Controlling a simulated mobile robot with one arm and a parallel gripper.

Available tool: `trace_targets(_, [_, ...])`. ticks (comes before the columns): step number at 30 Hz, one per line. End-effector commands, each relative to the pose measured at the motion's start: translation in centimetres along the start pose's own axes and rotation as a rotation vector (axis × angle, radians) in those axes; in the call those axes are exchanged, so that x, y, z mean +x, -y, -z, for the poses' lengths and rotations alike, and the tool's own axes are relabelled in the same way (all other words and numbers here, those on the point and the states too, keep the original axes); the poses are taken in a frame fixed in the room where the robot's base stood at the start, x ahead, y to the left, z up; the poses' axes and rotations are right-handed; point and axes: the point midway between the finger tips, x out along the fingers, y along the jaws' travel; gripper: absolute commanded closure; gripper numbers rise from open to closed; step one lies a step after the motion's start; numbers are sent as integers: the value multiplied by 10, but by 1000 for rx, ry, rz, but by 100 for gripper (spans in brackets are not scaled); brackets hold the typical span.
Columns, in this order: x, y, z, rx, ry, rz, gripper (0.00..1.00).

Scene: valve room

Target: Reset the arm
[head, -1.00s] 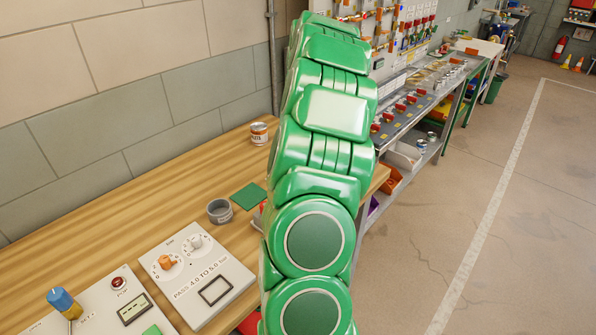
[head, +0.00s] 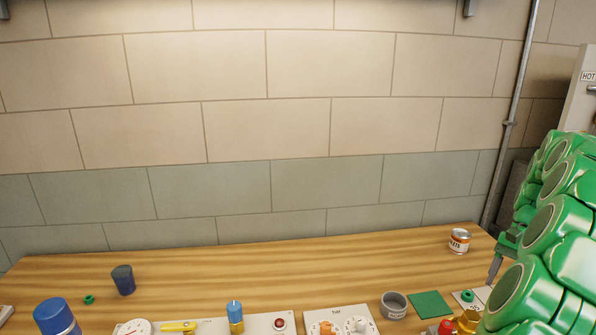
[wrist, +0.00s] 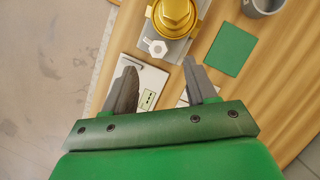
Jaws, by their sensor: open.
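My green arm stands at the right edge of the head view, partly cut off by the frame. My gripper (head: 493,268) shows there over the right end of the bench, partly hidden by my own arm. In the wrist view my gripper (wrist: 160,68) is open, with its two grey fingers apart and nothing between them. Below the fingers lie a white panel with a small display (wrist: 147,98) and a brass fitting (wrist: 175,14) with a white hex nut (wrist: 157,48) beside it.
The wooden bench (head: 300,268) runs along the block wall. An orange-and-white can (head: 459,240), grey cup (head: 394,305), green square (head: 431,305) and dark blue cup (head: 123,281) stand on it. Control panels (head: 260,324) line the front. A pipe (head: 512,125) rises at the right.

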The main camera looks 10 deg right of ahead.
Motion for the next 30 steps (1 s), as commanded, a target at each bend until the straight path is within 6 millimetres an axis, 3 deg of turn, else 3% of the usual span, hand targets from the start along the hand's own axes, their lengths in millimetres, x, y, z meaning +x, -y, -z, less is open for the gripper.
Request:
trace_targets(5, [-3,27,-28,-77,-14,-16,43])
trace_targets(16, [0,90,-122,-300,-55,-67,43])
trace_targets(22, [8,111,-175,-410,-76,-94,43])
trace_targets(30, [27,124,-243,-545,-103,-136,43])
